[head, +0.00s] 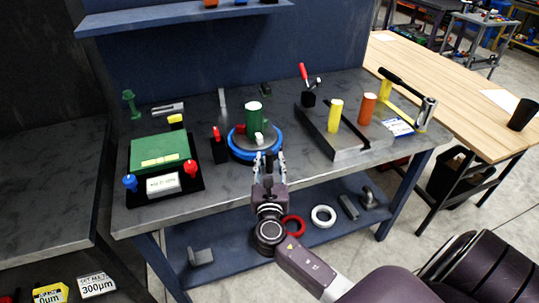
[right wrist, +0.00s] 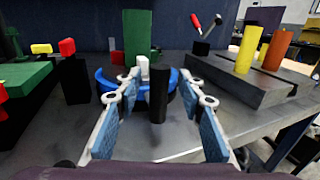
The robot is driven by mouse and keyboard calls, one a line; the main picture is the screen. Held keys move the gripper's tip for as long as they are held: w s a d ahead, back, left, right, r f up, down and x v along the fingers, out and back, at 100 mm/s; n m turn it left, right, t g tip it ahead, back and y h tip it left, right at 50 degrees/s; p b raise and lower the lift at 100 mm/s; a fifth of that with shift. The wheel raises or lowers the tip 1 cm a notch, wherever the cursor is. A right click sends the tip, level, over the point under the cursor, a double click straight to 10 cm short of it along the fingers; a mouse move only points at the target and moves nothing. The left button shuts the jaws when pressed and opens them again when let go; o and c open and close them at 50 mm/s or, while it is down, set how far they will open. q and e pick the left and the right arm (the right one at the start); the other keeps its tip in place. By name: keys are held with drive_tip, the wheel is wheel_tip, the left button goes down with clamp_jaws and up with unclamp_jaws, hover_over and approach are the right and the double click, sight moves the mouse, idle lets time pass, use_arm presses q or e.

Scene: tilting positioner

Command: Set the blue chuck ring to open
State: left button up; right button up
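The blue chuck ring (head: 238,152) lies around a grey round base on the bench, with a green cylinder (head: 254,117) standing at its middle. The ring also shows in the right wrist view (right wrist: 106,80), partly hidden behind my fingers. A small white block (head: 259,138) sits in front of the cylinder. My right gripper (head: 269,157) is at the ring's front right edge. In the right wrist view its fingers (right wrist: 159,76) are spread, with an upright black post (right wrist: 158,98) between them. Gaps show on both sides of the post. My left gripper is not in view.
A black stand with a red top (head: 217,137) is just left of the ring. A green box (head: 158,149) with knobs stands further left. A grey block (head: 345,142) with yellow and orange cylinders is to the right. The bench front is mostly clear.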

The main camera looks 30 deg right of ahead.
drive_tip(key=shift+x, duration=0.9)
drive_tip(key=shift+c, duration=0.4)
clamp_jaws()
